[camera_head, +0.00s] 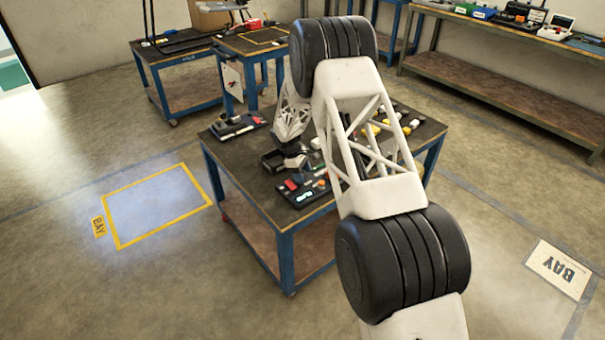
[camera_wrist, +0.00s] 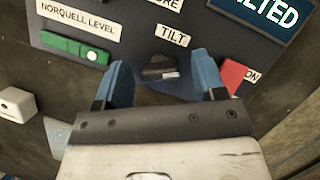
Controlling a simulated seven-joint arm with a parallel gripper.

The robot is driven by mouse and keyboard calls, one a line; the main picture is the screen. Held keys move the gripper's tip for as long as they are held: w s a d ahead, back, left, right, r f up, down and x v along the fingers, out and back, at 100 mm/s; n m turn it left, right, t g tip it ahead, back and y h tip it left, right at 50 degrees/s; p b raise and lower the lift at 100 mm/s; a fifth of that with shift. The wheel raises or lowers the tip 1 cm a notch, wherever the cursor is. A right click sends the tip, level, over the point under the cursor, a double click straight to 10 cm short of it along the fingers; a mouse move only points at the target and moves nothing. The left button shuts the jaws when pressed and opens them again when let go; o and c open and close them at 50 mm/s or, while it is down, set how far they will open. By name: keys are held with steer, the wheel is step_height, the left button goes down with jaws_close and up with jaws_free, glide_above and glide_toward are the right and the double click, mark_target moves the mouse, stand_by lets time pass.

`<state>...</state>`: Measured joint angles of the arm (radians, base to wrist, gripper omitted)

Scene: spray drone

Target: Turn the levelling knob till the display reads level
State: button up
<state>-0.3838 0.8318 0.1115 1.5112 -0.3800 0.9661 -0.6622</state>
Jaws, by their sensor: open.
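In the wrist view a dark panel (camera_wrist: 140,55) carries a "NORQUELL LEVEL" label, a "TILT" label (camera_wrist: 173,36) and a display (camera_wrist: 262,14) whose visible letters read "LTED", the rest cut off. A dark knob (camera_wrist: 159,70) sits just below the TILT label. My gripper (camera_wrist: 162,82) is open, with a blue fingertip on each side of the knob and visible gaps to it. Whether the fingertips are level with the knob in depth I cannot tell. In the head view the panel (camera_head: 312,193) lies at the table's front edge, its lit display small.
Beside the knob are a green bar (camera_wrist: 75,48) and a red part (camera_wrist: 235,75) near the right fingertip. A white block (camera_wrist: 16,104) lies at left. The table (camera_head: 259,213) holds several small items behind the panel. Other benches (camera_head: 500,90) stand farther back.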

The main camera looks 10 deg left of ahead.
steer(key=c, duration=0.9)
steer(key=shift+m, duration=0.4)
steer(key=shift+m+g+y, duration=0.25)
steer(key=shift+m+g, duration=0.25)
steer(key=shift+m, duration=0.75)
steer(key=shift+m+g+y, duration=0.25)
steer(key=shift+m+g, duration=0.25)
steer(key=shift+m, duration=0.75)
steer(key=o, duration=0.9)
